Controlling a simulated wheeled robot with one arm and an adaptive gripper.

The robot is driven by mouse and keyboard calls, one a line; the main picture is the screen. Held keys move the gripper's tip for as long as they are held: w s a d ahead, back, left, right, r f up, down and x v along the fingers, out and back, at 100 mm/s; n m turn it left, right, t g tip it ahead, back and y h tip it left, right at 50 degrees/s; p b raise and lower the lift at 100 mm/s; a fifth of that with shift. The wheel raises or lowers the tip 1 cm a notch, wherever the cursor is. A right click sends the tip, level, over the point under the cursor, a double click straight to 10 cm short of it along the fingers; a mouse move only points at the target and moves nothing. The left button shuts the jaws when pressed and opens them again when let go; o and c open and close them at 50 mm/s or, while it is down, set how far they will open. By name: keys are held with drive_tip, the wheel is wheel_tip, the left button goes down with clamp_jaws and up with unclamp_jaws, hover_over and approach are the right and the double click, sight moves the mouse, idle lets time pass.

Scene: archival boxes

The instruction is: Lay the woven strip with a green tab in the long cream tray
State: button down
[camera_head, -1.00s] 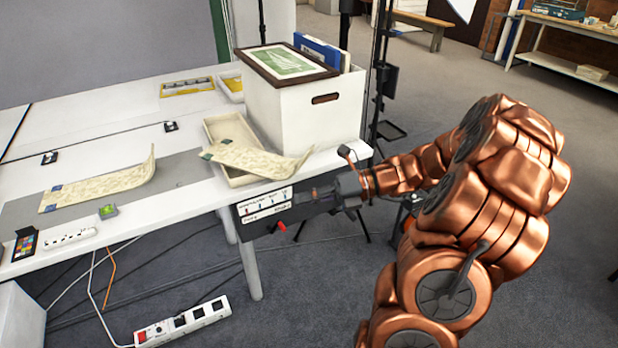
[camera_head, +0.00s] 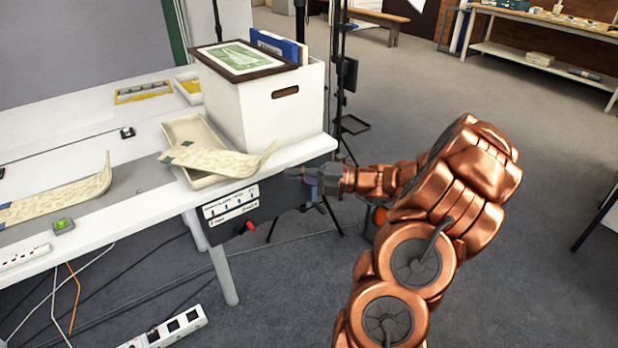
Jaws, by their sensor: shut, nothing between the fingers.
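The woven strip with a green tab (camera_head: 215,160) is cream and patterned. It lies across the long cream tray (camera_head: 206,184), tilted over its walls rather than flat along it. Its tab end sticks out past the tray's left side, and its curled other end rises past the right side near the white box. My gripper (camera_head: 292,174) is at the table's front right corner, right of the strip and apart from it. It is small in view, shut and empty. Much of the tray floor is hidden under the strip.
A white archival box (camera_head: 265,115) with a framed green picture (camera_head: 245,58) on top stands right behind the tray. A second woven strip (camera_head: 60,198) lies at the left, beside a small green-topped device (camera_head: 63,225). A labelled panel (camera_head: 232,208) hangs under the table edge.

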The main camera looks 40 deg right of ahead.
sight(262, 164)
drive_tip(key=shift+w+a+b, duration=0.1)
drive_tip(key=shift+w+a, duration=0.15)
drive_tip(key=shift+w, duration=0.8)
drive_tip(key=shift+w+a+b, duration=0.1)
drive_tip(key=shift+w+a, duration=0.2)
drive_tip(key=shift+w, duration=0.75)
drive_tip(key=shift+w+a+b, duration=0.1)
drive_tip(key=shift+w+a, duration=0.15)
drive_tip(key=shift+w, duration=0.8)
